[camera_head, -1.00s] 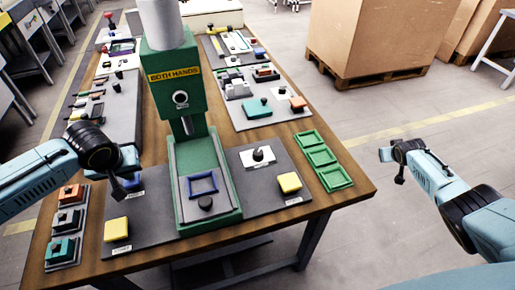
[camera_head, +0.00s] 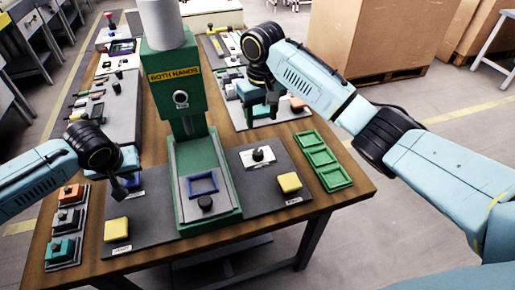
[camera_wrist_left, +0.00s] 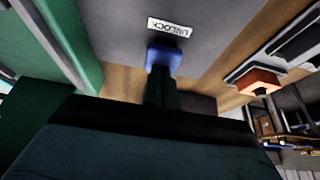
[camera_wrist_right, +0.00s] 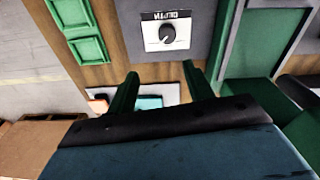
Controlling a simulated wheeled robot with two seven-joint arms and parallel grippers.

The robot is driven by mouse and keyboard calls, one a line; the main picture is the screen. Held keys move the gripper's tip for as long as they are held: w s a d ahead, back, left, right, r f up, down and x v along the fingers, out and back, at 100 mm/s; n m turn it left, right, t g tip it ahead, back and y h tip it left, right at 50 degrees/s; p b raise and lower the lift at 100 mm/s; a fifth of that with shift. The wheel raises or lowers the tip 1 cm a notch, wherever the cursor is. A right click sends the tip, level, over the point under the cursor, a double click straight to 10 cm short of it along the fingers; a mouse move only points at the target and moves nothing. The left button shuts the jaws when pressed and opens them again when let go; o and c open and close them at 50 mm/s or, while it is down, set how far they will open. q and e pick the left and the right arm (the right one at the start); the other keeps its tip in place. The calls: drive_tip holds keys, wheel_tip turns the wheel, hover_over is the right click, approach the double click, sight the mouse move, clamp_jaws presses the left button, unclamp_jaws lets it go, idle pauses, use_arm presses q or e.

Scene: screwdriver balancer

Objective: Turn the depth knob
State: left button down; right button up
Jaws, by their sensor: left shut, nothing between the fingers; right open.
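The depth knob (camera_head: 258,155) is a black knob on a white plate on the grey panel right of the green press. In the right wrist view the knob (camera_wrist_right: 167,33) sits under the word DEPTH. My right gripper (camera_head: 272,103) is open and empty, pointing down above the table, behind and slightly right of the knob in the head view. Its two fingers (camera_wrist_right: 160,71) stand apart, with the knob beyond them. My left gripper (camera_head: 122,190) is shut and empty by the blue UNLOCK button (camera_wrist_left: 165,57); I cannot tell whether it touches it.
The green press (camera_head: 172,80) stands mid-table, with a blue frame (camera_head: 203,184) on its bed. Yellow buttons (camera_head: 289,182) (camera_head: 116,229) flank it. Green trays (camera_head: 320,155) line the right edge. Coloured parts lie under and behind my right arm.

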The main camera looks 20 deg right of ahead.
sight(258, 152)
use_arm(q)
drive_tip(key=shift+f, duration=0.1)
use_arm(e)
drive_tip(key=shift+n, duration=0.3)
drive_tip(key=f, duration=0.3)
drive_tip(key=s+a+f, duration=0.1)
drive_tip(key=f, duration=0.7)
drive_tip(key=shift+s+a+f, duration=0.1)
drive_tip(key=shift+s+a, duration=0.05)
drive_tip(key=shift+a, duration=0.05)
drive_tip(key=c, duration=1)
